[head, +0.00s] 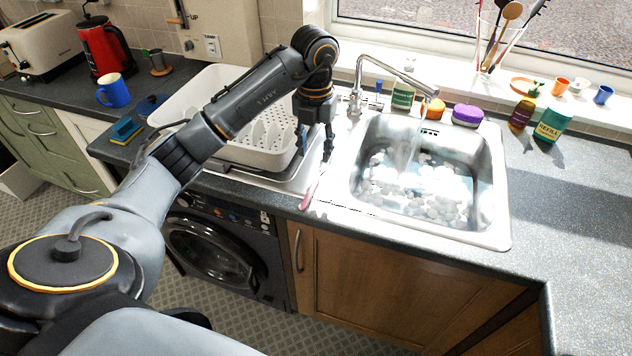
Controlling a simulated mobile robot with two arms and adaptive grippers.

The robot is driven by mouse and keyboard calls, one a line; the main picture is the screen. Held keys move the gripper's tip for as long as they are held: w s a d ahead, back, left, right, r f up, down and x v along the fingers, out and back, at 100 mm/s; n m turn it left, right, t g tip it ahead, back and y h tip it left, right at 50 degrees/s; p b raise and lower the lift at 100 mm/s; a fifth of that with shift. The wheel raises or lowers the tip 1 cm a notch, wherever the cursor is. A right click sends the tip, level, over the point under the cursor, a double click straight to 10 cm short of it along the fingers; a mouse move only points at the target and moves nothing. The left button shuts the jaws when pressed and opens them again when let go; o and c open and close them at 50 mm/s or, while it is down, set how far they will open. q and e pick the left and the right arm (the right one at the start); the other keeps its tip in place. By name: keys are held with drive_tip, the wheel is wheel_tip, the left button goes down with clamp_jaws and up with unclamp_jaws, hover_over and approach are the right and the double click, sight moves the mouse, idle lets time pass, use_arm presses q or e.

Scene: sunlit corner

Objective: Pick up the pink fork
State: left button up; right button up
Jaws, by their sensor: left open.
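A slim pink utensil, which looks like the pink fork (309,194), lies at the front left edge of the sink, close to the counter's front edge. Its prongs are too small to make out. My left gripper (314,150) points down, open and empty, above and just behind the pink fork. Its two fingers are apart, on either side of a gap over the draining area. The fork appears to be below the fingertips; I cannot tell the exact height between them. My right gripper is not in view.
A white dish rack (262,150) stands left of my gripper, partly behind my arm. The metal sink (497,215) on the right holds water and suds under a running tap (395,85). Bottles and sponges line the sink's back. The counter (590,215) at right is clear.

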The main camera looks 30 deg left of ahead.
use_arm(q)
drive_tip(key=p, duration=0.1)
hover_over(314, 183)
drive_tip(key=f, duration=0.5)
drive_tip(key=shift+s+d+f, duration=0.1)
drive_tip(key=shift+s+d, duration=0.15)
drive_tip(key=shift+s, duration=0.05)
drive_tip(key=f+p, duration=0.1)
drive_tip(key=f, duration=0.1)
drive_tip(key=f+p, duration=0.1)
drive_tip(key=f, duration=0.2)
drive_tip(key=shift+w+a, duration=0.2)
drive_tip(key=shift+f, duration=0.25)
clamp_jaws()
